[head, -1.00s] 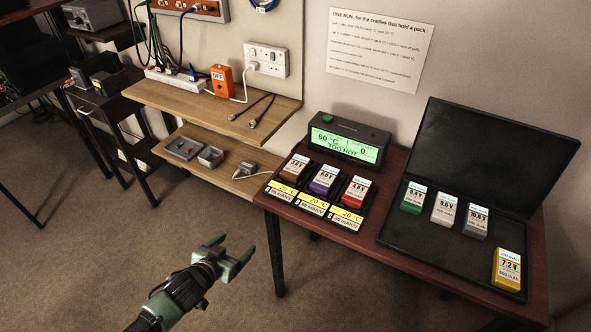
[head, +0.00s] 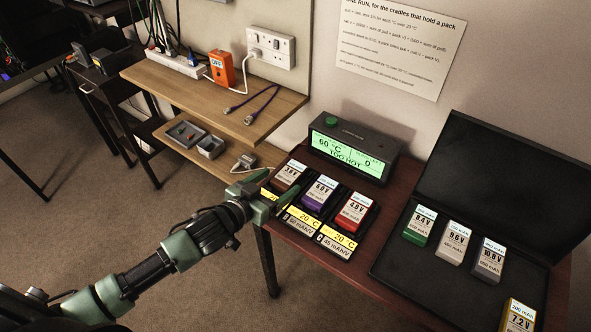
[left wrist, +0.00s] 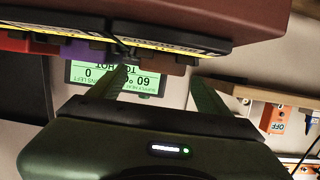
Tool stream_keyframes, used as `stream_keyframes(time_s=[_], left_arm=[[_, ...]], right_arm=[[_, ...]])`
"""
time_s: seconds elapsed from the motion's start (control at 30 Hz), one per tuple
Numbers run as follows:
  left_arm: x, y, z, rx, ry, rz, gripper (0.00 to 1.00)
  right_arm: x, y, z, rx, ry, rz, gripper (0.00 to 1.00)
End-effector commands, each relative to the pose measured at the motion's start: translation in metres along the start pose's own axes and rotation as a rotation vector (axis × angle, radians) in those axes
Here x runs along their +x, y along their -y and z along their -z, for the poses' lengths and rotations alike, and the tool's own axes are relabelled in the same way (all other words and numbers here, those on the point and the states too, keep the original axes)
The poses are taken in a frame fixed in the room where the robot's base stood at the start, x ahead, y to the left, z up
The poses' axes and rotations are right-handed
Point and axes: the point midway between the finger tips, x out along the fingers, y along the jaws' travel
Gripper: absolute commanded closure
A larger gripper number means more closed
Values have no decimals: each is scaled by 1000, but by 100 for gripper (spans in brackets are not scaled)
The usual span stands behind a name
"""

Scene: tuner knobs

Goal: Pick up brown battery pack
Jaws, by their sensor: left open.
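The brown battery pack (head: 291,173) stands in the leftmost cradle of the charger on the red-brown table, with a white label reading 3.6 V. My left gripper (head: 279,183) is open and empty at the table's left front edge, just in front of that cradle. Its fingers point toward the brown pack and cover part of the cradle's yellow display. In the left wrist view the open fingers (left wrist: 160,70) reach toward the row of packs, seen upside down from low at the table edge. I cannot tell whether the fingers touch anything. My right gripper is out of view.
A purple pack (head: 319,191) and a red pack (head: 354,211) fill the neighbouring cradles. The display box (head: 347,152) behind reads 60 °C, TOO HOT. A black open case (head: 393,262) at right holds several packs. A wooden shelf (head: 200,98) is at left.

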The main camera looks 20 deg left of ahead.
Motion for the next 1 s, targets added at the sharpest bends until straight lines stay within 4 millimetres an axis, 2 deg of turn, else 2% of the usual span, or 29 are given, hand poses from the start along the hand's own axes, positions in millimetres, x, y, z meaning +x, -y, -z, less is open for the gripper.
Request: stream_keyframes(time_s=[0.13,0.27,0.4,0.5,0.73,0.9,1.0], left_arm=[[18,0,2,1,-1,0,22],[37,1,4,1,-2,2,22],[57,1,4,2,-2,1,22],[64,0,3,1,-1,0,22],[64,0,2,1,0,0,22],[64,0,2,1,0,0,69],[64,0,3,1,-1,0,92]], right_arm=[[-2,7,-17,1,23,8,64],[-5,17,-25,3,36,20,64],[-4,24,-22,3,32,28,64],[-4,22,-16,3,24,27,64],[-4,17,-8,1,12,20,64],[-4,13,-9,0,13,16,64],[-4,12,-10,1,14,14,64]])
